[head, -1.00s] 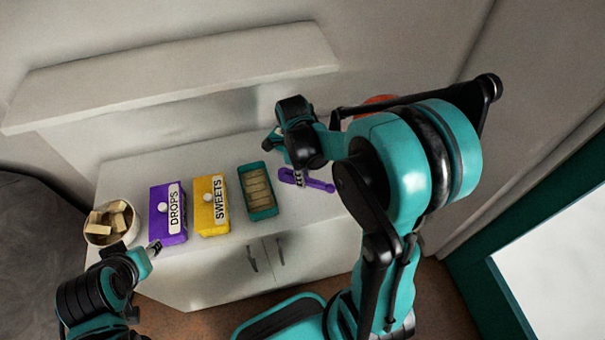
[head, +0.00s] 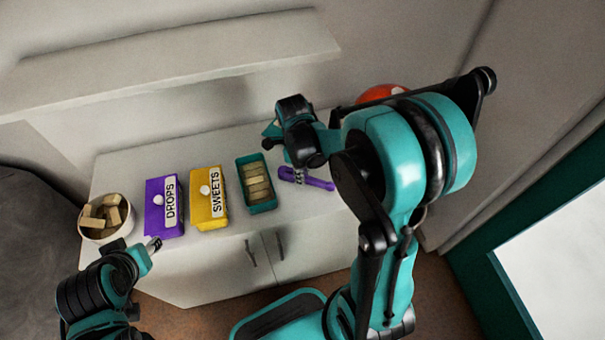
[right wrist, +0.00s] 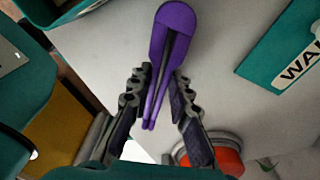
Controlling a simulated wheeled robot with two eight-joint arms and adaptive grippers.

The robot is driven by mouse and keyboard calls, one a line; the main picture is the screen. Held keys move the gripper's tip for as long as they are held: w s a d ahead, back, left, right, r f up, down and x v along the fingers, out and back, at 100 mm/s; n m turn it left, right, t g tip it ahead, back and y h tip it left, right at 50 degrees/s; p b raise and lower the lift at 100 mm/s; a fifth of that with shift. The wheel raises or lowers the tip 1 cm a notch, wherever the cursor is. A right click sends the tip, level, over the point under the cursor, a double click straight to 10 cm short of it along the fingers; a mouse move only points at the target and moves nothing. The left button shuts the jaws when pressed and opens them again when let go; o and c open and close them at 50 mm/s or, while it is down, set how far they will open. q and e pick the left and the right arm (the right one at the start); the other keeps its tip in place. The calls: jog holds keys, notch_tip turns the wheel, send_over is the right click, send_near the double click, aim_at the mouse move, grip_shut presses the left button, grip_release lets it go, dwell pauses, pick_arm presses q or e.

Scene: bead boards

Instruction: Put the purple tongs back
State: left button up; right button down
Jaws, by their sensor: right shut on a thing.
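The purple tongs (head: 308,179) are at the right part of the white cabinet top, right of an open teal box. My right gripper (head: 297,176) is shut on them. In the right wrist view the tongs (right wrist: 172,30) lie lengthwise between the two fingers of the gripper (right wrist: 160,82), rounded end pointing up in the picture. Whether they touch the cabinet top I cannot tell. My left gripper (head: 152,246) is at the front left, near the cabinet's front edge and apart from the boxes; its jaw opening is too small to read.
On the white cabinet (head: 140,160) stand a bowl of blocks (head: 90,232), a purple DROPS box (head: 155,222), a yellow SWEETS box (head: 203,216) and the open teal box (head: 243,164) holding blocks. A red round thing (head: 378,92) is partly hidden behind my right arm. A shelf (head: 180,58) hangs above.

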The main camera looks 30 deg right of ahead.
jog(key=shift+f, duration=0.4)
jog(key=c, duration=1.3)
grip_release()
jog(key=shift+r, duration=0.15)
jog(key=r, duration=1.1)
jog(key=shift+w+a+r, duration=0.35)
jog(key=shift+w, duration=0.05)
jog(key=s+a+n+t, duration=0.2)
jog(key=n, duration=0.7)
jog(key=s+a+n+t, duration=0.2)
jog(key=s+n+t, duration=0.1)
jog(key=n, duration=0.6)
jog(key=s+a+n+t, duration=0.2)
jog(key=s+n+t, duration=0.1)
jog(key=n, duration=0.6)
jog(key=shift+s+r+y, duration=0.2)
jog(key=shift+r+y, duration=0.05)
jog(key=shift+y, duration=0.05)
